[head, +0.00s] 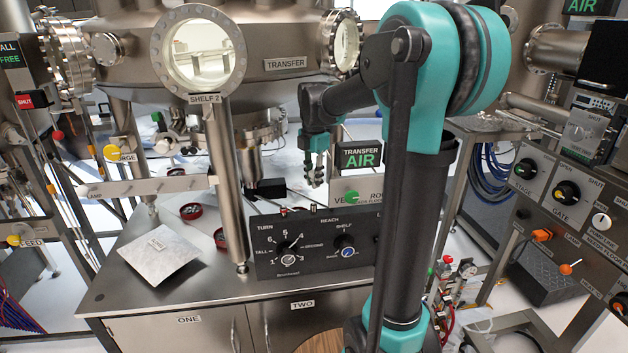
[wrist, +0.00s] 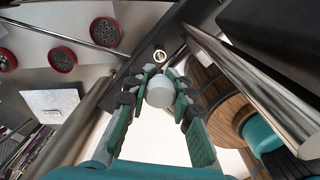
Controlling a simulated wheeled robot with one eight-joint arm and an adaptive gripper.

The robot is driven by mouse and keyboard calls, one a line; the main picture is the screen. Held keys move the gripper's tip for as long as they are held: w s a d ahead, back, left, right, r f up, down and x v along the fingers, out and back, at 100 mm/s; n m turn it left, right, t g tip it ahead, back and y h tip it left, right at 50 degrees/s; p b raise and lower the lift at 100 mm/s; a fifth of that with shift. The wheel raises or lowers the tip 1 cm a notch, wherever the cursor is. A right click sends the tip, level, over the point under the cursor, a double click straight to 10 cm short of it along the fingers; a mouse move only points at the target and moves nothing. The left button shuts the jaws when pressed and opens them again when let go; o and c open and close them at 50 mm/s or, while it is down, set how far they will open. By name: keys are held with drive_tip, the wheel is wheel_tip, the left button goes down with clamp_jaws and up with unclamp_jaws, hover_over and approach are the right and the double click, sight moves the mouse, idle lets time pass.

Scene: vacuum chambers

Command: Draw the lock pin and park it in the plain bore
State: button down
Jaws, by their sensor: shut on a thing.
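My gripper (wrist: 160,98) is shut on a white, round-headed piece, which I take to be the lock pin (wrist: 160,90). The pin's shank is hidden beneath its head. A small bright ring around a dark hole (wrist: 159,56) shows just beyond the fingertips; I cannot tell whether it is the plain bore. In the head view my gripper (head: 316,176) hangs above the back edge of the dark control panel (head: 330,265). The pin is too small to make out there. Small upright fittings stand on the panel's top edge, one with a red top (head: 284,212).
A steel post (head: 232,190) rises left of the panel. A steel tube (wrist: 255,85) and a black block (wrist: 275,40) lie right of my gripper in the wrist view.

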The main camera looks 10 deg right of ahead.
drive_tip(key=shift+f, duration=0.15)
drive_tip(key=shift+f, duration=2.25)
drive_tip(key=shift+f, duration=1)
drive_tip(key=shift+r, duration=0.45)
idle(0.3)
drive_tip(key=shift+r, duration=0.35)
drive_tip(key=shift+f, duration=0.3)
idle(2.6)
drive_tip(key=shift+r, duration=0.3)
drive_tip(key=shift+r, duration=0.1)
